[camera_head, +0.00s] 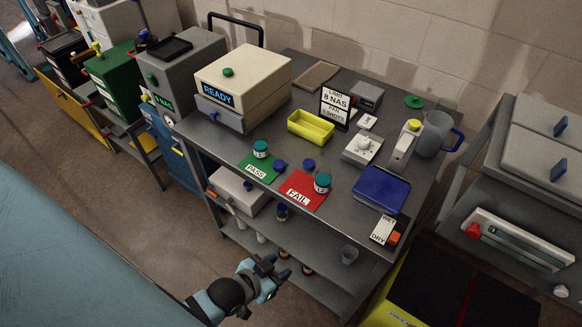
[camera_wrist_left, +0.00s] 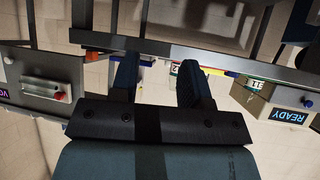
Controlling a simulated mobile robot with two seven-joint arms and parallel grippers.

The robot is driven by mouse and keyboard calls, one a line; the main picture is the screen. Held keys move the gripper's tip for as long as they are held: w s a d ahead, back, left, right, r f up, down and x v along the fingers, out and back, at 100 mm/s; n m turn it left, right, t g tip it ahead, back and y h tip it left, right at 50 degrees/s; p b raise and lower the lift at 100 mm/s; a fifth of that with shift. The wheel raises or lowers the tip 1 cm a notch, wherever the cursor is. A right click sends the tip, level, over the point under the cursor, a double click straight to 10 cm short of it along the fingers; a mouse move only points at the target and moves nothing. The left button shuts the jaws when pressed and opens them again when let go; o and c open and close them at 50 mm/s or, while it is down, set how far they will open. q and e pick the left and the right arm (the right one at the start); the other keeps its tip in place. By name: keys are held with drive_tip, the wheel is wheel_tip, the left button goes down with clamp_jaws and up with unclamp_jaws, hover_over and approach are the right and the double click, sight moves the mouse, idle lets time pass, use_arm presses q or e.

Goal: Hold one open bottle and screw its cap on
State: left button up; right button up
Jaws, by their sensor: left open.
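On the green PASS mat (camera_head: 250,170) stands a small bottle with a teal top (camera_head: 260,149), with a blue cap (camera_head: 280,165) beside it. On the red FAIL mat (camera_head: 296,188) stands a similar bottle (camera_head: 322,183), with another blue cap (camera_head: 309,165) just behind it. I cannot tell whether either bottle is open. My left gripper (camera_head: 269,278) is low in front of the bench, well apart from the bottles. In the left wrist view its two fingers (camera_wrist_left: 158,80) are spread with nothing between them. My right gripper is not in view.
The grey bench (camera_head: 240,143) carries a READY instrument (camera_head: 243,75), a yellow tray (camera_head: 311,127), a blue box (camera_head: 381,190) and a clear jug (camera_head: 434,134). Dark-capped bottles (camera_head: 282,212) stand on the shelf below. A yellow-edged dark bin stands at front right. Floor is free left of the bench.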

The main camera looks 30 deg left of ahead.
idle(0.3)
use_arm(q)
drive_tip(key=shift+o, duration=1.3)
drive_tip(key=shift+f, duration=0.1)
drive_tip(key=shift+o, duration=1.4)
drive_tip(key=w+m+g+h+b, duration=0.1)
drive_tip(key=w+m+g+b, duration=0.1)
drive_tip(key=w, duration=0.6)
drive_tip(key=shift+w+d+m+g, duration=0.2)
drive_tip(key=shift+m+g, duration=0.3)
drive_tip(key=shift+m, duration=0.4)
drive_tip(key=w+a+r+m+g+b, duration=0.1)
drive_tip(key=w+a+r+m+g, duration=0.1)
drive_tip(key=w+a+r+m, duration=0.1)
drive_tip(key=w+a+r+m+g+y+b, duration=0.1)
drive_tip(key=w+a+r+m+g, duration=0.1)
drive_tip(key=w, duration=0.5)
drive_tip(key=w+a+r+m+g+y+b, duration=0.1)
drive_tip(key=w+a+r+m+g, duration=0.1)
drive_tip(key=w+a+r+m, duration=0.3)
drive_tip(key=shift+w+a+g, duration=0.25)
drive_tip(key=shift+a+g, duration=0.15)
drive_tip(key=shift+a, duration=0.45)
drive_tip(key=w+a+r+m+g, duration=0.1)
drive_tip(key=w+a+r+m, duration=0.1)
drive_tip(key=a+r, duration=0.4)
drive_tip(key=shift+w+a+r+y, duration=0.3)
drive_tip(key=shift+w+a+r, duration=0.1)
drive_tip(key=shift+w+a, duration=0.2)
drive_tip(key=shift+w, duration=0.1)
